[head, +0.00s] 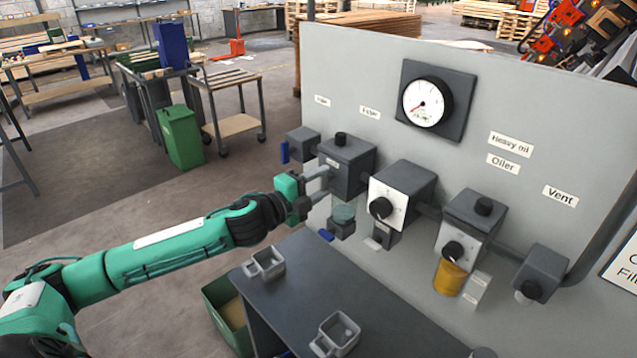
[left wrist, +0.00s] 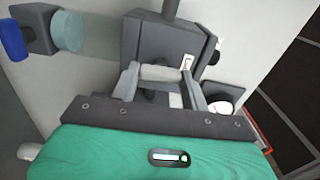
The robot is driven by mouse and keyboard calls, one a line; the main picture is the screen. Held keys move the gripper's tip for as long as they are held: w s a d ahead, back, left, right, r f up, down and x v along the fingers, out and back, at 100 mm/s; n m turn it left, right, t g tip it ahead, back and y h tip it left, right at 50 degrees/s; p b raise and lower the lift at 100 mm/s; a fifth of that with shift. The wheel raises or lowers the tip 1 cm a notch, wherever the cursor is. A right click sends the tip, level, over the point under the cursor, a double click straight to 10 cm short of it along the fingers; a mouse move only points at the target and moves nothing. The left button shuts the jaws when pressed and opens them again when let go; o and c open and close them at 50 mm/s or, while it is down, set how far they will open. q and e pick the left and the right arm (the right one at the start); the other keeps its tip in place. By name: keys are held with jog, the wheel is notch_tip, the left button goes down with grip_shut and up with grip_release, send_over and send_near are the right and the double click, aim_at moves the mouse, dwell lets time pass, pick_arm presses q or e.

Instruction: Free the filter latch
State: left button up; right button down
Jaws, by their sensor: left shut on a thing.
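The filter housing (head: 347,165) is a dark grey box with a black knob on top, mounted on the pale panel. A translucent teal bowl (head: 344,213) hangs under it, with a grey block and a blue handle (head: 326,235) below. My left gripper (head: 322,183) is at the housing's left front side. In the left wrist view the fingers (left wrist: 163,88) are shut on a pale grey bar, seemingly the filter latch (left wrist: 163,73), against the housing (left wrist: 158,38). The bowl (left wrist: 95,33) shows to the left there. Fingers hide part of the latch. My right gripper is out of view.
More boxes with dials and knobs continue right along the panel (head: 460,85), with a yellow cup (head: 448,278) under one. A gauge (head: 427,101) sits above. A dark bench (head: 330,285) in front carries grey open holders (head: 265,263). A green bin (head: 180,137) stands behind.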

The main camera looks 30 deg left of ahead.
pick_arm(q)
jog(key=shift+m, duration=0.3)
dwell(0.4)
jog(key=o, duration=1)
jog(key=shift+s+a+f+b, duration=0.2)
jog(key=shift+s+b, duration=0.1)
jog(key=shift+s, duration=0.15)
jog(key=shift+b+v, duration=2.55)
jog(key=shift+v, duration=3.85)
jog(key=shift+r, duration=0.15)
